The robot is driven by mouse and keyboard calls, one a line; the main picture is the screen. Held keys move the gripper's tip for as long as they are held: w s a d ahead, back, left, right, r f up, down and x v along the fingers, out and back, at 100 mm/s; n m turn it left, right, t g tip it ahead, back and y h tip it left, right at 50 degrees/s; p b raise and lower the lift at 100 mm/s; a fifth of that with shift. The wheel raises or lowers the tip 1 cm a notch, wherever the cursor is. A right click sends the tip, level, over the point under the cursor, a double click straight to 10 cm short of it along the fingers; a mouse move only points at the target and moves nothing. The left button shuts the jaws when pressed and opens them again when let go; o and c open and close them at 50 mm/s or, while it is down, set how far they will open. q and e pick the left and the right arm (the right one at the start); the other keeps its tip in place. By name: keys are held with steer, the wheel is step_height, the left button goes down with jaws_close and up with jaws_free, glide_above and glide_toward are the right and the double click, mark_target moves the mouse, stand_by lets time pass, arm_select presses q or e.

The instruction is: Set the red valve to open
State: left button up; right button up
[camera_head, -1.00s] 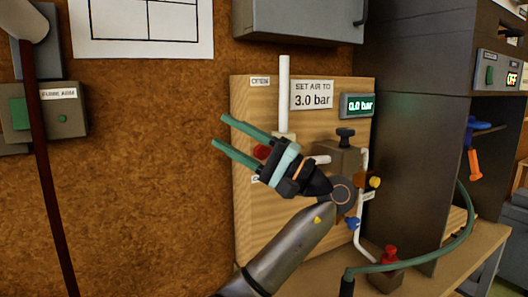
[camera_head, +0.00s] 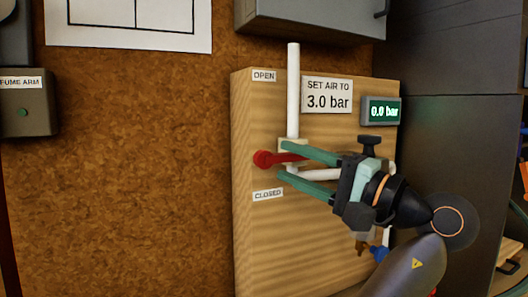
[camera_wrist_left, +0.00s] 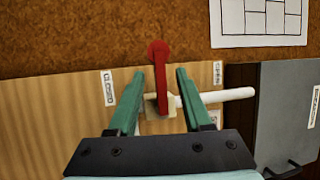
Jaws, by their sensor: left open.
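The red valve (camera_head: 264,159) is a lever with a round knob on a white pipe at the wooden board's left side. Its handle lies about level, with the knob pointing left, between the OPEN label (camera_head: 264,76) above and the CLOSED label (camera_head: 268,195) below. My left gripper (camera_head: 283,161) is open, one finger above and one below the handle. In the left wrist view the red handle (camera_wrist_left: 164,85) runs between the two green fingers (camera_wrist_left: 160,77), with its knob beyond the tips; I cannot tell whether either finger touches it. My right gripper is not in view.
A vertical white pipe (camera_head: 293,90) rises just above the valve. A sign (camera_head: 327,95) reads 3.0 bar and a display (camera_head: 381,111) reads 0.0 bar. A dark cabinet (camera_head: 445,150) stands at the right.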

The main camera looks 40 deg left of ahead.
arm_select(q)
steer(key=a, duration=0.4)
steer(key=a+r, duration=0.1)
steer(key=a, duration=0.1)
steer(key=shift+a, duration=0.3)
jaws_close()
stand_by(1.1)
